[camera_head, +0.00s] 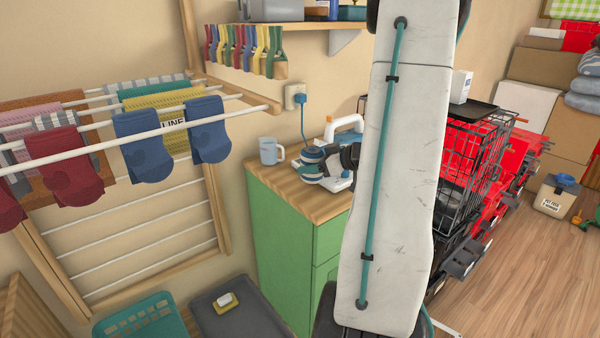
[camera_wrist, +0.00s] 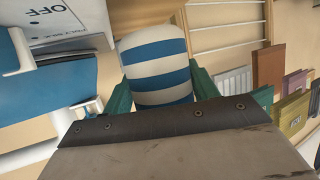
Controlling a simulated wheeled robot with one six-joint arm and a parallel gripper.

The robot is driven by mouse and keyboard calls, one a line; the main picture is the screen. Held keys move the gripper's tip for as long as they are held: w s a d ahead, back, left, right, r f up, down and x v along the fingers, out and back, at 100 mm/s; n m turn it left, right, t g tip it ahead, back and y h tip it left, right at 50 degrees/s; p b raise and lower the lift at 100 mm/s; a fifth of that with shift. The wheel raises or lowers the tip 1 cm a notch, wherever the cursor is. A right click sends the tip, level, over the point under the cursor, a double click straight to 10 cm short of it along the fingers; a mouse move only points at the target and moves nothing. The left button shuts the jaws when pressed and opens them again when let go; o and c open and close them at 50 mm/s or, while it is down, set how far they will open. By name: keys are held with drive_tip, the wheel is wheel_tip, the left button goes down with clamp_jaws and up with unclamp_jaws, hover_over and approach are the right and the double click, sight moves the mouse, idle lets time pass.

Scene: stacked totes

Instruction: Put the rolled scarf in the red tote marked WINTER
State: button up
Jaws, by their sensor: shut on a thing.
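The rolled scarf, with blue and white stripes (camera_wrist: 155,68), fills the middle of the wrist view. My gripper (camera_wrist: 162,85) is shut on it, with a teal finger at each side. In the head view the striped scarf (camera_head: 311,156) shows at the dark gripper, over the wooden top of the green cabinet. I cannot tell whether it touches the top. Red totes (camera_head: 493,213) stand at the right, partly hidden by my arm and a black wire crate. No WINTER marking is readable.
A white and blue appliance (camera_head: 346,124) with a cord and a blue-grey mug (camera_head: 271,151) are beside the scarf on the cabinet (camera_head: 276,231). A drying rack (camera_head: 90,140) with socks stands left. A teal basket (camera_head: 140,322) and grey tray (camera_head: 243,308) lie below.

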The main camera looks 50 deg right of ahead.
drive_tip(key=w, duration=0.3)
drive_tip(key=shift+w+a+f, duration=0.2)
drive_tip(key=shift+w+a, duration=0.15)
drive_tip(key=shift+w+a+f, duration=0.1)
drive_tip(key=shift+w+f, duration=0.1)
drive_tip(key=shift+f, duration=1.6)
drive_tip(key=o, duration=1)
drive_tip(key=shift+f, duration=0.1)
